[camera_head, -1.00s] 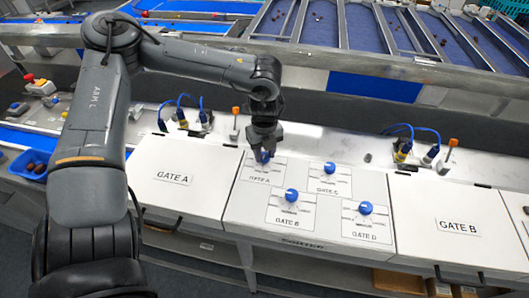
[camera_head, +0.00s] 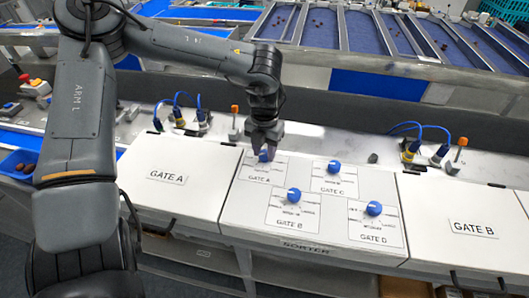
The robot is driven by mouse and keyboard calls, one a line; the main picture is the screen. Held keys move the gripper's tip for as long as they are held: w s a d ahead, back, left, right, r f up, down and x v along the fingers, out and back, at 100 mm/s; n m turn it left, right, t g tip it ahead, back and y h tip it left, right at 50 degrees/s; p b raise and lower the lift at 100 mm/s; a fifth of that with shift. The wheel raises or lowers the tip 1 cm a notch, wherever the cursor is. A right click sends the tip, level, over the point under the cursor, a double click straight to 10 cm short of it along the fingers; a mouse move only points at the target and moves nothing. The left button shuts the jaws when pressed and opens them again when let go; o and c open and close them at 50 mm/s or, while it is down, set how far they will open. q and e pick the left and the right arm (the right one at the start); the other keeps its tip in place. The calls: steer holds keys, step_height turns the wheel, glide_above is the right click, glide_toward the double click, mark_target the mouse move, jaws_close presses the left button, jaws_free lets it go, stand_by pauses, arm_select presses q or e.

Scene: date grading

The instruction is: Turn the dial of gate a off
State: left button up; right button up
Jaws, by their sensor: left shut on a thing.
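The gate A dial (camera_head: 264,156) is a blue knob on the upper left of the white sorter panel (camera_head: 238,217), above the printed label GATE A. My left gripper (camera_head: 264,148) comes down from above and is shut on this knob; its fingers hide part of it. The knob's pointer and its setting cannot be made out. Blue dials for gate C (camera_head: 333,167), gate B (camera_head: 294,195) and gate D (camera_head: 374,208) stand free on the same panel. My right gripper is not in view.
White lids marked GATE A (camera_head: 148,197) and GATE B (camera_head: 440,243) flank the panel. Blue cables and connectors (camera_head: 178,115) stand behind the left lid, with more (camera_head: 412,148) behind the right lid. A blue bin (camera_head: 14,164) with dates sits at the far left.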

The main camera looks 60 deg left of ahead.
mark_target(264, 153)
arm_select(q)
steer(key=m, duration=0.4)
steer(key=shift+m+b, duration=0.3)
steer(key=shift+m, duration=1.5)
steer(key=o, duration=1)
steer(key=shift+o, duration=0.2)
steer(key=shift+r, duration=0.15)
steer(key=shift+r, duration=0.2)
step_height(264, 153, up, 10)
steer(key=b, duration=0.1)
steer(key=shift+b, duration=0.3)
steer(key=shift+r, duration=0.15)
